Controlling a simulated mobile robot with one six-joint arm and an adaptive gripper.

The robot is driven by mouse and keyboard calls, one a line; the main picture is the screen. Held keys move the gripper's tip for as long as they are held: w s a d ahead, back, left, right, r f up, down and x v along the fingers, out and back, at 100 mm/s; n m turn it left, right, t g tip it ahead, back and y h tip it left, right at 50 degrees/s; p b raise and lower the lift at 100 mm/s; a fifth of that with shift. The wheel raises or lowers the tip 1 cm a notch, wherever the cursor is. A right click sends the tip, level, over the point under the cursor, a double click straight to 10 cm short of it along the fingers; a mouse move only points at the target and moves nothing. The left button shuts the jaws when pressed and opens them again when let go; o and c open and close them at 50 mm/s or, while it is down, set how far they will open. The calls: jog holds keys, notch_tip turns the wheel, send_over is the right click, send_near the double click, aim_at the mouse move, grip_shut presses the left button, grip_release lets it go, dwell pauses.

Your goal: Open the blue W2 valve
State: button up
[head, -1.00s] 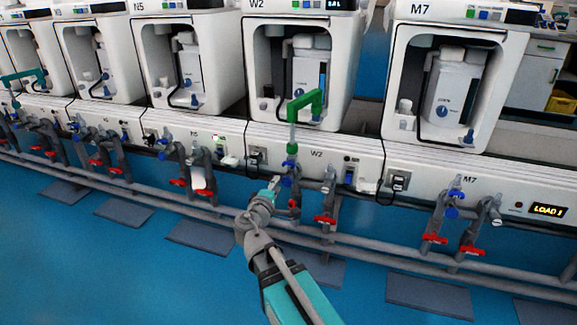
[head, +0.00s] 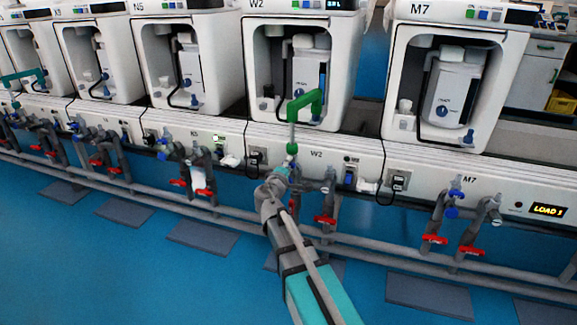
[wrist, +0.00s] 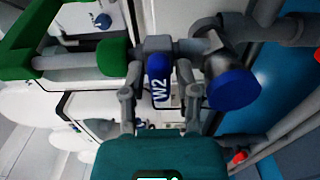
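The blue W2 valve handle (wrist: 158,68) shows in the wrist view, with white W2 lettering on it. It sits on a grey pipe fitting beside the green pipe part. My gripper (wrist: 159,72) has its two fingers apart, one on each side of the handle, with gaps visible. I cannot tell whether either finger touches it. In the head view, my gripper (head: 281,173) is at the pipework below the W2 station (head: 315,153) and largely hides the valve there.
A round blue knob (wrist: 235,88) is close to the right finger. The green pipe (head: 305,103) rises above the valve. A red valve handle (head: 325,219) is to the right. Grey pipes run along the row, with open blue floor (head: 150,280) in front.

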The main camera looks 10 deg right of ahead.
grip_shut()
jog(key=shift+n, duration=0.4)
jog(key=n, duration=0.7)
jog(key=shift+n, duration=0.4)
jog(key=n, duration=0.4)
jog(key=shift+n, duration=0.3)
jog(key=n, duration=0.4)
jog(key=shift+n, duration=0.4)
